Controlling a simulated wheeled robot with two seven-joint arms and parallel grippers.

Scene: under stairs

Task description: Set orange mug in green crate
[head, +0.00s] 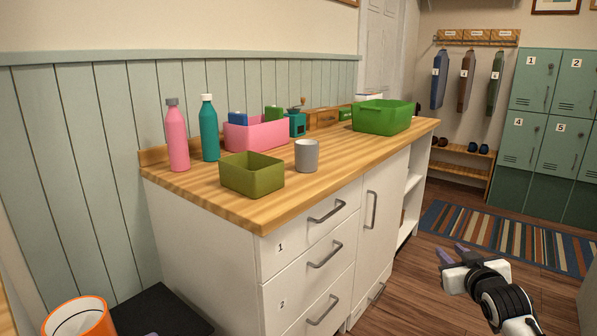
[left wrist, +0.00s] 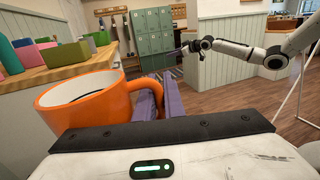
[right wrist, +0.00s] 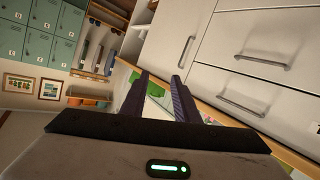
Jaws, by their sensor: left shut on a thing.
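The orange mug (head: 80,318) shows at the bottom left corner of the head view. In the left wrist view the mug (left wrist: 85,112) is large, with its opening up and its handle to the right. My left gripper (left wrist: 160,98) is shut on the mug's handle. The bright green crate (head: 382,118) stands at the far right end of the wooden counter, well away from the mug. The crate's inside floor is hidden. My right gripper (head: 454,254) is open and empty over the floor, right of the cabinet; its fingers (right wrist: 157,98) are apart in the right wrist view.
The wooden counter (head: 225,203) also bears an olive box (head: 252,176), a grey cup (head: 307,156), a pink bin (head: 262,133), a pink bottle (head: 176,138) and a teal bottle (head: 209,132). Lockers (head: 555,120) stand at the back right. A striped rug (head: 500,235) lies on the floor.

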